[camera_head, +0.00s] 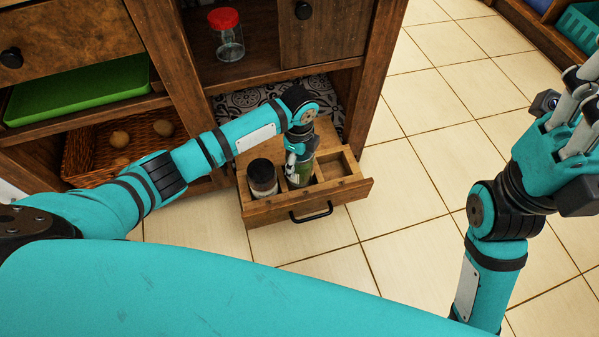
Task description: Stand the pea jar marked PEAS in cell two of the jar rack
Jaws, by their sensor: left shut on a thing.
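The jar rack (282,214) is an open wooden drawer with cells side by side, pulled out low under the cabinet. My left gripper (298,152) points down over its middle cell and is shut on a jar with green contents (304,170), which I take as the pea jar. The jar looks upright, with its lower part inside the middle cell. Whether it touches the cell floor is hidden, and I cannot read its label. My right gripper (577,112) is at the right edge, far from the rack and partly cut off.
A dark-lidded jar (262,176) stands in the rack's left cell. The right cell (341,170) is empty. A red-lidded glass jar (229,42) stands on the shelf above. A green tray (80,88) and a wicker basket (88,150) are at left. Tiled floor is clear at right.

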